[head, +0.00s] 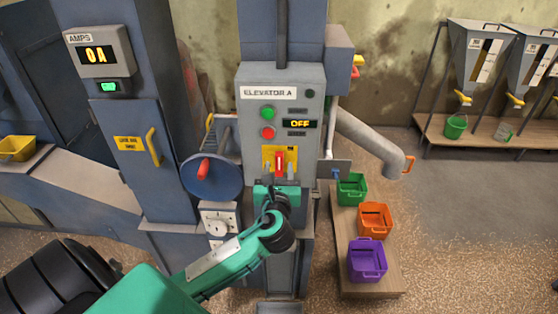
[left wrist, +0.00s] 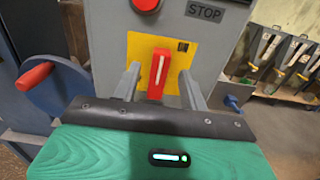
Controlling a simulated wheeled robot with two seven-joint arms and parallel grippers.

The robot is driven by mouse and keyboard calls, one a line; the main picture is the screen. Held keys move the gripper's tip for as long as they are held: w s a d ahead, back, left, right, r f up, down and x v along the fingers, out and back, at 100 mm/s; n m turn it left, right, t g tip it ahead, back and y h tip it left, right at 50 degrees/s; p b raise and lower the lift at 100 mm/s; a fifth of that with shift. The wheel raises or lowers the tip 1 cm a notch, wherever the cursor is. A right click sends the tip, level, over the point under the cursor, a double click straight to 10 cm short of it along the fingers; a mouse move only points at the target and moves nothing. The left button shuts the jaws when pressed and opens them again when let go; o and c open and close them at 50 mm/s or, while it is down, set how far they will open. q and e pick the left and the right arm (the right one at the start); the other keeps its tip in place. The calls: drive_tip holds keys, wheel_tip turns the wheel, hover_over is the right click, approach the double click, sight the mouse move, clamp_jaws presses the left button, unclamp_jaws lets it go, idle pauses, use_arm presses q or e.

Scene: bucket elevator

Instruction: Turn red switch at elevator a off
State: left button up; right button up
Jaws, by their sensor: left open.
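The grey control box labelled ELEVATOR A (head: 305,83) stands in the middle of the head view. Its red switch (head: 280,162) sits upright on a yellow plate (head: 267,155) low on the box. The display (head: 300,124) reads OFF. My left gripper (head: 279,172) is open at the switch, one finger on each side. In the left wrist view, the red switch (left wrist: 158,72) stands between the two grey fingers (left wrist: 160,82), with a gap on both sides. Whether the fingertips touch the plate cannot be told. My right gripper is not in view.
A green button (head: 267,112) and a red button (head: 268,132) sit above the switch. A blue wheel with a red handle (head: 204,169) is close on the left. Green, orange and purple bins stand on a wooden bench (head: 372,284) at right.

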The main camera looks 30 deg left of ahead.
sight(279, 164)
use_arm(q)
drive_tip(key=shift+x, duration=1.25)
clamp_jaws()
